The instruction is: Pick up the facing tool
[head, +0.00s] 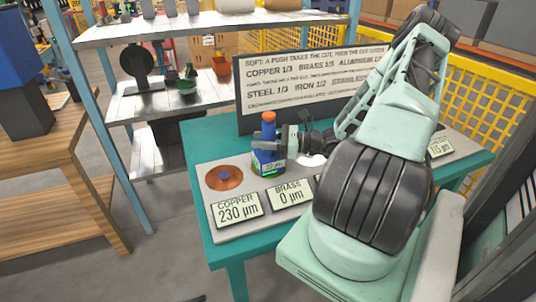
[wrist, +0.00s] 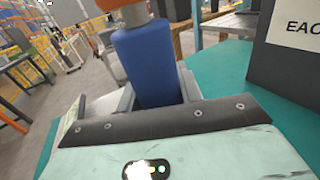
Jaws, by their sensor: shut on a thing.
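The tool's underside is hidden.
A copper disc (head: 224,178) lies left of the tool, behind a label reading 230 µm (head: 237,210). The brass label (head: 290,192) reads 0 µm. The plate lies on a teal table (head: 205,135).

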